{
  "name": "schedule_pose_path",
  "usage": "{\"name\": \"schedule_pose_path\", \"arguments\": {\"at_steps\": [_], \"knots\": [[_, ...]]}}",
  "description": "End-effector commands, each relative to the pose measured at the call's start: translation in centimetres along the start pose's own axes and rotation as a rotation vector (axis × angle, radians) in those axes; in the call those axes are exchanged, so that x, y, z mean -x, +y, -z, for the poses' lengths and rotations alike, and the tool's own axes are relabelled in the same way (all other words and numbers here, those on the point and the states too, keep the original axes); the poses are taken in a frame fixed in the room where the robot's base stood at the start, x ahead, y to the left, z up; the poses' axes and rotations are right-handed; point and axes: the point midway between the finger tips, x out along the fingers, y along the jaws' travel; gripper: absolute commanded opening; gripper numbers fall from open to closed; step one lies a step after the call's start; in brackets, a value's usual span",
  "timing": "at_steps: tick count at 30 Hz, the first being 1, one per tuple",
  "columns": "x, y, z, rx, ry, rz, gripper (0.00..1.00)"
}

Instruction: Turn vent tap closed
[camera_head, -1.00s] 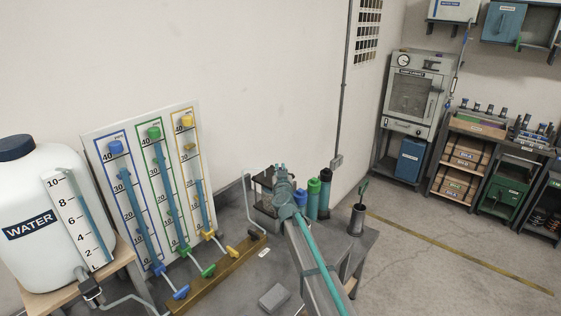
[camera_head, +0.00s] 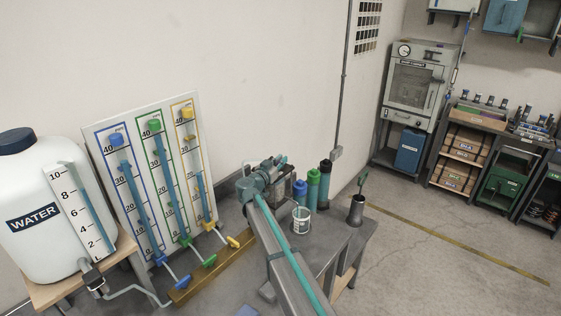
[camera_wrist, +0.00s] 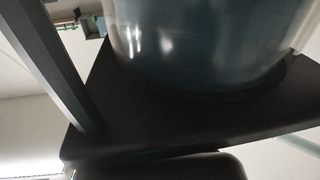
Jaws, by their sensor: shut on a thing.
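My gripper (camera_head: 256,183) is at the top of the dark apparatus (camera_head: 291,185) at the back of the grey bench. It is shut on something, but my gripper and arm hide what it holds. No vent tap shows clearly in either view. The wrist view is filled by a large, rounded, glossy blue-grey vessel (camera_wrist: 215,45) standing on a dark plate (camera_wrist: 170,120). No jaw tips can be made out there.
A white WATER tank (camera_head: 45,205) stands left of a three-tube gauge board with blue (camera_head: 183,282), green (camera_head: 210,262) and yellow taps (camera_head: 233,242). Blue, green (camera_head: 312,190) and dark bottles (camera_head: 325,185) and a white beaker (camera_head: 301,221) stand just right of my gripper.

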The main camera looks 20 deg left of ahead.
Motion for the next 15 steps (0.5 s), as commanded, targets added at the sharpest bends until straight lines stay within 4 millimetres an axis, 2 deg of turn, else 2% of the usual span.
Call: {"name": "schedule_pose_path", "arguments": {"at_steps": [6,15], "knots": [[0.05,-0.11,-0.35,-0.002,-0.005,-0.103,0.0],[0.21,0.1,-0.43,-0.001,-0.007,-0.155,0.0]]}}
